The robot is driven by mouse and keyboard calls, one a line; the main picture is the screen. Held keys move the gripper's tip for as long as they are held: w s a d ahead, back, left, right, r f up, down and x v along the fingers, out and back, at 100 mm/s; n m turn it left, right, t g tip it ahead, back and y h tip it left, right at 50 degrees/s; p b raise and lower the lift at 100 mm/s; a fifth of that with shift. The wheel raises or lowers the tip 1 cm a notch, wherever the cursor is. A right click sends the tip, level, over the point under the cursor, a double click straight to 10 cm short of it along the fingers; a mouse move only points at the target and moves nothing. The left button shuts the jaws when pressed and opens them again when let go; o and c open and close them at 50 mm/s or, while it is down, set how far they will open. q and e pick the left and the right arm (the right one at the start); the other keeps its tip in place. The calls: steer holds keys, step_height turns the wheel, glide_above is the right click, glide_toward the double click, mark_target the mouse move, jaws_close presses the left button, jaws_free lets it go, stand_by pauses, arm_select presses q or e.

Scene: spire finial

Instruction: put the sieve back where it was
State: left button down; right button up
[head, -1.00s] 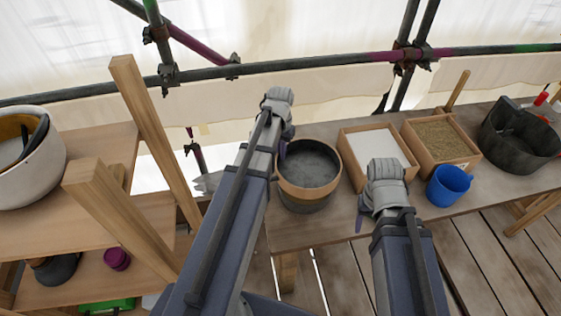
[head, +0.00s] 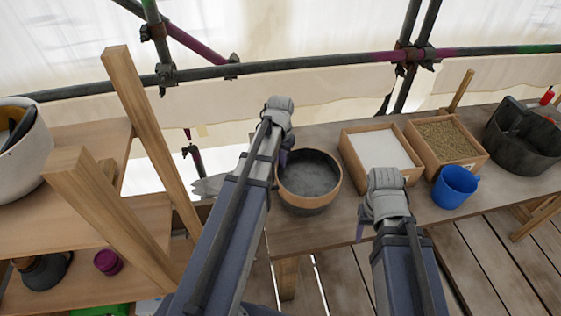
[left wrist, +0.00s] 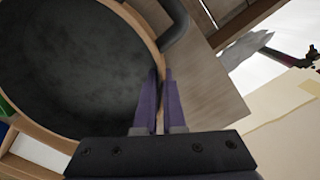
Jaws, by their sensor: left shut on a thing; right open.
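The sieve (head: 309,194) is a round, wood-rimmed pan with a dark grey inside, at the left end of the bench in the head view. My left gripper (head: 284,158) is shut on its left rim. In the left wrist view, the purple fingers (left wrist: 152,105) pinch the wooden rim of the sieve (left wrist: 75,70). The sieve looks about level; I cannot tell whether it touches the bench or something dark under it. My right gripper (head: 363,222) is open and empty near the bench's front edge, right of the sieve.
On the bench (head: 330,224) stand a box of white powder (head: 380,149), a box of sand (head: 448,141), a blue cup (head: 455,187) and a black bucket (head: 525,140). A wooden shelf (head: 85,185) with upright posts stands left. Scaffold tubes (head: 300,92) run behind.

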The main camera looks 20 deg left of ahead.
arm_select(q)
steer(key=c, duration=1)
jaws_free()
step_height(320, 180, up, 13)
steer(key=p, duration=1.4)
steer(key=s+d+m, duration=0.1)
steer(key=s+d, duration=0.6)
steer(key=d, duration=0.3)
steer(key=s+d+m+y, duration=0.1)
steer(key=s+d+m, duration=0.1)
steer(key=s+d, duration=0.6)
steer(key=shift+d+r+b, duration=0.15)
steer(key=shift+d+b, duration=0.15)
steer(key=shift+d, duration=0.85)
